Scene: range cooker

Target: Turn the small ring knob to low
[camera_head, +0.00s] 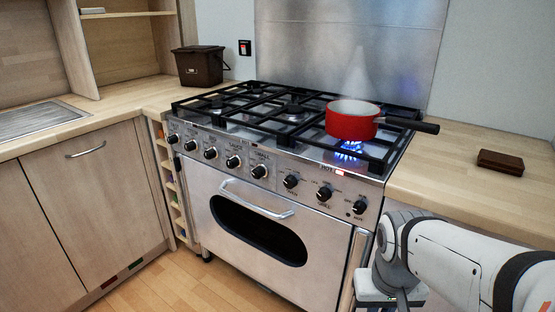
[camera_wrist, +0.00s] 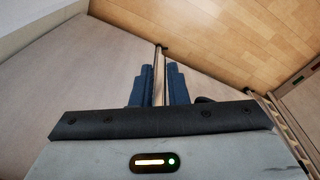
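A row of several black knobs (camera_head: 233,161) with pale markers runs along the steel front panel of the range cooker (camera_head: 210,215). The rightmost knob (camera_head: 359,207) is nearest my arm. A blue flame (camera_head: 348,150) burns under a red pan (camera_head: 352,122) at the right of the hob. My gripper (camera_wrist: 160,85) shows in the wrist view as two blue fingers with a narrow empty gap between them. It touches no knob. In the head view its fingers are hidden at the lower right.
The pan's black handle (camera_head: 412,125) sticks out right over the worktop (camera_head: 450,165). A brown block (camera_head: 500,161) lies there. A horizontal oven door handle (camera_head: 255,200) juts out below the knobs. A dark bin (camera_head: 199,67) stands at back left. The floor in front is clear.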

